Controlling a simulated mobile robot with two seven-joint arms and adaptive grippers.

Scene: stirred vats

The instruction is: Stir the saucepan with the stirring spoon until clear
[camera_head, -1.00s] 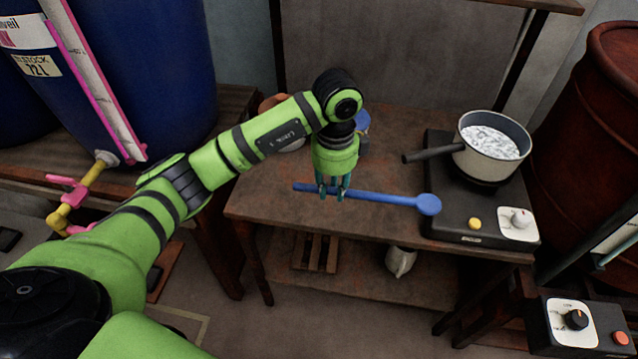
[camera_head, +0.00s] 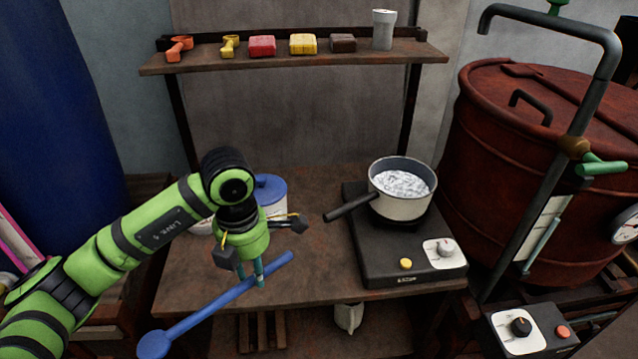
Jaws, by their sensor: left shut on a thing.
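The saucepan (camera_head: 402,207) is cream outside and dark inside, with a black handle pointing left. It stands upright on a black hot plate (camera_head: 372,266) and holds a whitish, mottled content (camera_head: 402,184). My left gripper (camera_head: 260,280) points down in front of the table, left of the saucepan. It is shut on the blue stirring spoon (camera_head: 215,304) near the end of its handle. The spoon slants, its round head (camera_head: 154,344) at the lower left, well away from the saucepan. My right gripper is not in view.
A blue-lidded pot (camera_head: 270,190) stands behind my left gripper. A shelf (camera_head: 300,58) above holds scoops, coloured blocks and a grey cylinder. A red drum (camera_head: 500,150) with a pipe stands at right. A control box (camera_head: 535,330) sits lower right.

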